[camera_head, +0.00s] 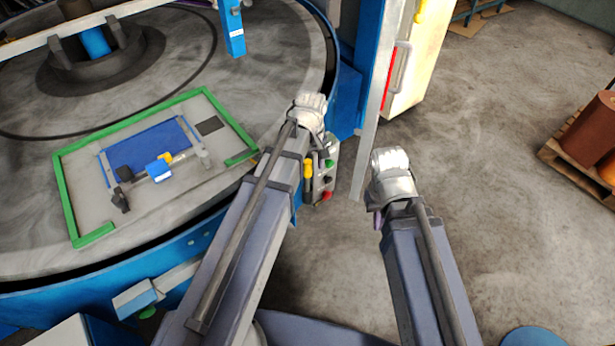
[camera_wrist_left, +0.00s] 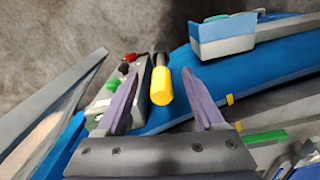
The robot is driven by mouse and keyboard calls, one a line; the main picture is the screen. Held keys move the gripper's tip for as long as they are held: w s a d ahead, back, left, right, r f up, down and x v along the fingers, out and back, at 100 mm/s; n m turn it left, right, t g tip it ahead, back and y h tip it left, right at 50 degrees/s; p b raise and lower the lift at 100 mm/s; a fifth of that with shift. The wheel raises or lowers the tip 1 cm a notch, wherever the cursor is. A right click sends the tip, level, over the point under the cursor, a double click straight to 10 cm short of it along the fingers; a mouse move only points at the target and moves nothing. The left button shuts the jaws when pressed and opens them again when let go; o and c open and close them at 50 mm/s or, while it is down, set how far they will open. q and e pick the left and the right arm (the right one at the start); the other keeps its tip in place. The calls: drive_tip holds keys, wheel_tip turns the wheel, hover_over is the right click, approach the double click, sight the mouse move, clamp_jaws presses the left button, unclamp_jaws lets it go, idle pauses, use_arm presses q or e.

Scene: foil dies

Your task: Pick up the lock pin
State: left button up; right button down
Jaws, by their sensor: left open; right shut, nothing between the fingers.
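The lock pin, with a yellow grip and a dark end, shows in the left wrist view (camera_wrist_left: 161,84) beside the control box. In the head view its yellow part (camera_head: 308,170) shows at the table's edge, next to my left arm. My left gripper (camera_wrist_left: 160,78) is open, with one purple finger on each side of the yellow grip in the picture. Whether the fingers touch it cannot be told.
A control box (camera_head: 322,175) with green, black and red buttons is on the blue rim of the round table (camera_head: 30,225). A green-framed plate (camera_head: 84,238) with a blue panel lies on the table. A blue post (camera_head: 364,70) stands behind.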

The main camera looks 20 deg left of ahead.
sight(307, 176)
use_arm(q)
drive_tip(key=shift+f+b, duration=0.45)
drive_tip(key=shift+f, duration=0.35)
drive_tip(key=f+b, duration=0.3)
drive_tip(key=w+a+f+b, duration=0.1)
drive_tip(key=shift+f, duration=0.25)
drive_tip(key=shift+f+b, duration=0.4)
drive_tip(key=shift+b, duration=0.25)
drive_tip(key=shift+r, duration=0.1)
drive_tip(key=shift+c, duration=0.3)
clamp_jaws()
